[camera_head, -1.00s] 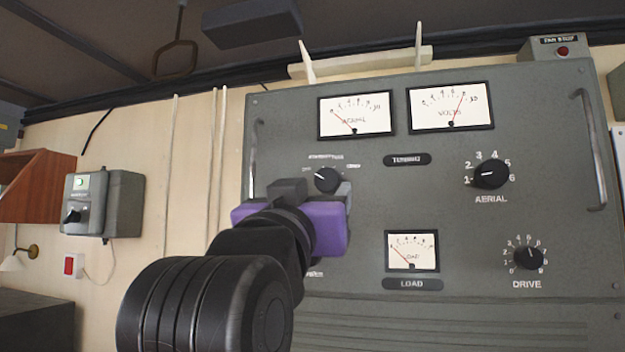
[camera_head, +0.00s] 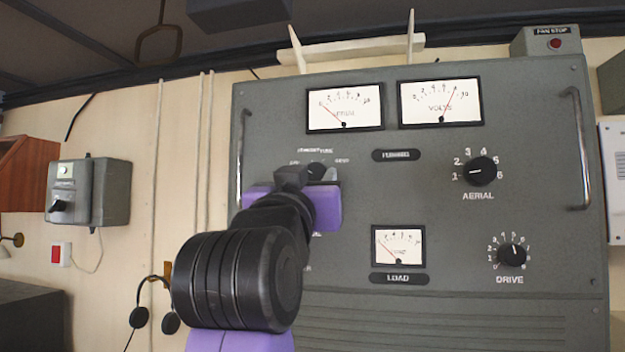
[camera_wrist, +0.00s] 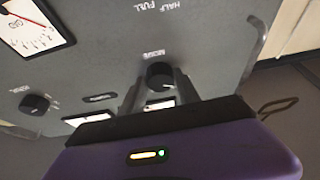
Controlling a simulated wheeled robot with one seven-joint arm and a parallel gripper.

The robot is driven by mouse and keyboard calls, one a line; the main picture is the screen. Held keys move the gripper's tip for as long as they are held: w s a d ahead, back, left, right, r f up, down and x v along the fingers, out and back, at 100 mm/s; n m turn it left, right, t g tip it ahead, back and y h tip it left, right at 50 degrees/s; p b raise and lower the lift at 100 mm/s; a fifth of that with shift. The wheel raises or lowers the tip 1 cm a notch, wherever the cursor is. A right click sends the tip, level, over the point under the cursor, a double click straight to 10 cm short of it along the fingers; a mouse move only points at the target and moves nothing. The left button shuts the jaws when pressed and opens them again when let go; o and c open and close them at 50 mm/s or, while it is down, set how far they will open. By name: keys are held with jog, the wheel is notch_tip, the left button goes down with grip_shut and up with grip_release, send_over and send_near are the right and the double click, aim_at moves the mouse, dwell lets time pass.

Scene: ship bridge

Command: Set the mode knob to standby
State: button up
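The mode knob (camera_head: 317,168) is small, round and black, at the upper left of the grey panel, with small labels around its top; its lower part is hidden behind my gripper (camera_head: 308,178). In the wrist view the panel appears upside down, and the knob (camera_wrist: 160,74) sits beside its "MODE" label. My gripper (camera_wrist: 158,82) is open, with one finger on each side of the knob. I cannot tell whether the fingers touch it. The knob's pointer and the standby label cannot be read clearly now.
The grey panel (camera_head: 350,210) also carries the aerial knob (camera_head: 480,171), the drive knob (camera_head: 512,254), the load meter (camera_head: 398,246) and two upper meters. A handle (camera_head: 577,150) stands out at its right edge. A grey wall box (camera_head: 88,191) hangs at the left.

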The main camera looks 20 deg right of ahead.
grip_shut()
jog(key=shift+f, duration=0.1)
jog(key=shift+m+b, duration=0.3)
jog(key=shift+b, duration=0.15)
jog(key=m+g+h+b, duration=0.1)
jog(key=m+b, duration=0.1)
jog(key=m, duration=0.1)
jog(key=m+g+h+b, duration=0.1)
jog(key=m+g+b, duration=0.1)
jog(key=m+b, duration=0.1)
jog(key=shift+w+a+m+h, duration=0.1)
jog(key=shift+a+m+h, duration=0.1)
jog(key=shift+m+h, duration=0.15)
jog(key=shift+m+g+h+b, duration=0.35)
jog(key=shift+m+g, duration=0.55)
jog(key=shift+m, duration=1.05)
jog(key=shift+r, duration=0.2)
